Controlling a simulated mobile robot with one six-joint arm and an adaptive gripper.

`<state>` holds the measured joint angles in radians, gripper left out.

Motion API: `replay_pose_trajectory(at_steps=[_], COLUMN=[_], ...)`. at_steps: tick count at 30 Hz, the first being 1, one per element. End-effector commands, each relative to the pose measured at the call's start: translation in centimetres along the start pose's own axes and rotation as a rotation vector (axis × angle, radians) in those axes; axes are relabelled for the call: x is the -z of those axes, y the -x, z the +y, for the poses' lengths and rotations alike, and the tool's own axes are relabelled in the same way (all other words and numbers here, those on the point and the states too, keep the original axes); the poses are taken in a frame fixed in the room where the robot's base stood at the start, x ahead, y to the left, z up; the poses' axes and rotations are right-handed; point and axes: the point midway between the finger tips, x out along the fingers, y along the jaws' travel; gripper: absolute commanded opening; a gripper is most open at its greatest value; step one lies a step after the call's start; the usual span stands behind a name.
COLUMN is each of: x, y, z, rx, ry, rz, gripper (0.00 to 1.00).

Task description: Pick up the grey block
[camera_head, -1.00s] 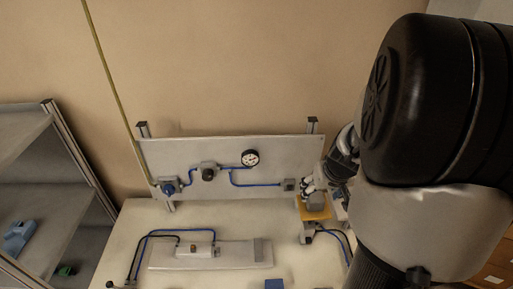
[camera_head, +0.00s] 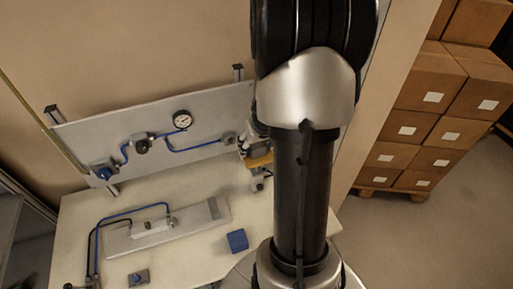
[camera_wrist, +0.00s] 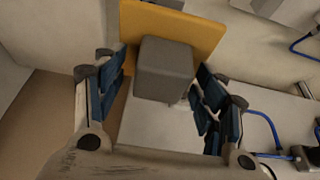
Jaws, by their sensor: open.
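The grey block (camera_wrist: 165,70) shows in the wrist view as a small box with rounded edges, in front of a yellow plate (camera_wrist: 192,30). My gripper (camera_wrist: 158,82) is open, with one blue-padded finger to the left of the block and the other to its right. A gap shows between the left finger and the block; the right finger looks close to it, and I cannot tell whether it touches. In the head view the yellow plate (camera_head: 261,160) shows just left of my arm; I cannot make out the block there.
A panel (camera_head: 80,143) with a gauge (camera_head: 182,119) and blue hoses stands behind the table (camera_head: 190,258). A blue cube (camera_head: 237,240) and a flat grey plate (camera_head: 195,228) lie on the table. Stacked cartons (camera_head: 435,130) stand on a pallet to the right.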

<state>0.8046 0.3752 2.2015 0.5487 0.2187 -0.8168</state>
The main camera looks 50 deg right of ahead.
Motion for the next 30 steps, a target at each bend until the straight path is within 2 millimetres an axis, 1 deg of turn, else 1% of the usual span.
replay_pose_trajectory(at_steps=[1, 2, 24, 25, 30], x=[0.00, 0.00, 0.00, 0.00, 0.03], y=[0.02, 0.02, 0.05, 0.05, 0.12], z=[0.00, 0.00, 0.00, 0.00, 0.00], rx=[0.000, 0.000, 0.000, 0.000, 0.000], ry=[0.000, 0.000, 0.000, 0.000, 0.000], rz=[0.000, 0.000, 0.000, 0.000, 0.000], gripper=[0.63, 0.61, 0.12, 0.10, 0.10])
